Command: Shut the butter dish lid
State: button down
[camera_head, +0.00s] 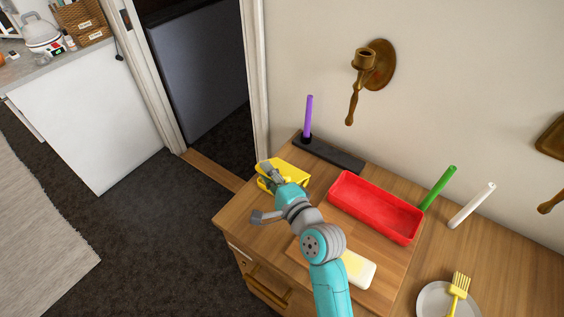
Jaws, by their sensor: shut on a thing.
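A yellow box-like thing, which looks like the butter dish (296,172), stands at the left back part of the wooden worktop. My gripper (268,172) is at its left side and is shut on part of it, seemingly the lid. My gripper and wrist cover much of the dish, so I cannot tell how far the lid stands open. A pale yellow block on a white base (362,272) lies near the front, partly behind my arm.
A red tray (375,207) stands right of the dish. Green (439,187) and white (472,205) sticks stand at right, with a plate (433,299) and yellow brush (459,284). A brass sconce (373,66) hangs above.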

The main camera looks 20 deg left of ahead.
jog(key=shift+s+a+f, duration=0.15)
jog(key=shift+s+f, duration=0.2)
jog(key=shift+f, duration=0.45)
jog(key=shift+s+a+f, duration=0.1)
jog(key=shift+s+f, duration=0.25)
jog(key=shift+f, duration=0.4)
jog(key=shift+s+a+f, duration=0.15)
jog(key=shift+s+f, duration=0.2)
jog(key=shift+f, duration=0.45)
jog(key=c, duration=1)
grip_release()
jog(key=shift+c, duration=0.2)
jog(key=shift+d, duration=0.1)
jog(key=v, duration=1.2)
